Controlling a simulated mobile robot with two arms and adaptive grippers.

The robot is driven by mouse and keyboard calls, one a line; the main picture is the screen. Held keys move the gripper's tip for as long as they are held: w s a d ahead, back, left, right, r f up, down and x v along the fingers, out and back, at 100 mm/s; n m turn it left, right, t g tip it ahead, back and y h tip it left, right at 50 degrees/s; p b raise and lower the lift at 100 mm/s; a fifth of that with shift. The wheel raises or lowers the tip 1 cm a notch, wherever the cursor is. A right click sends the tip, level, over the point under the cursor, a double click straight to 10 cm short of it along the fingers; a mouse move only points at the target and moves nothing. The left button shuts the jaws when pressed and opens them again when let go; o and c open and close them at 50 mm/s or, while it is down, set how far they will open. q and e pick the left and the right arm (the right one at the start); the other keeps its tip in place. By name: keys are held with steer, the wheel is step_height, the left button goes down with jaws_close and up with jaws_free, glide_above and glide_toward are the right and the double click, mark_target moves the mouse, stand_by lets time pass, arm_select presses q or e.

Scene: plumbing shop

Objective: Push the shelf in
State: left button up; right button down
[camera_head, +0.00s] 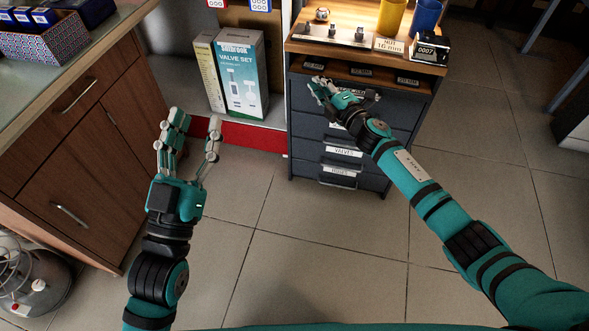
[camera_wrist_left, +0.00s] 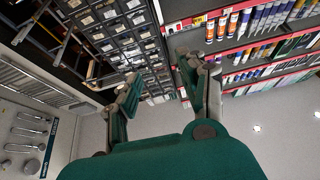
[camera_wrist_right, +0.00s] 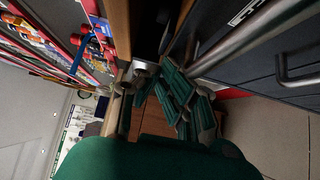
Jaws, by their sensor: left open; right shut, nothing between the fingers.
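A dark drawer cabinet (camera_head: 340,150) stands upper centre in the head view. Under its wooden top (camera_head: 350,20) is an open wooden shelf (camera_head: 340,72) with labelled slots; I cannot tell how far it sticks out. My right gripper (camera_head: 318,90) is at the cabinet's upper front, just below the shelf's left part, shut and empty. Its fingers (camera_wrist_right: 180,95) also show in the right wrist view, close to a wooden edge (camera_wrist_right: 122,100) and the dark drawer front (camera_wrist_right: 260,65). Contact is unclear. My left gripper (camera_head: 190,140) is open and empty, raised left of the cabinet.
The cabinet top carries a yellow cup (camera_head: 391,17), a blue cup (camera_head: 425,17) and a small 0007 counter (camera_head: 429,48). A boxed valve set (camera_head: 240,75) stands left of the cabinet. A wooden counter (camera_head: 90,110) fills the left. The tiled floor (camera_head: 310,240) in front is clear.

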mark_target(323, 76)
steer(key=w, duration=0.1)
steer(key=w+d, duration=0.1)
steer(key=w, duration=0.1)
steer(key=shift+r+b, duration=0.1)
steer(key=shift+b, duration=0.3)
arm_select(q)
steer(key=s+r+t, duration=0.1)
steer(key=r, duration=0.1)
steer(key=s+r+t, duration=0.2)
steer(key=shift+s+a+h, duration=0.1)
steer(key=shift+a+h, duration=0.05)
steer(key=shift+h, duration=0.25)
arm_select(e)
steer(key=shift+w, duration=0.1)
steer(key=shift+r, duration=0.15)
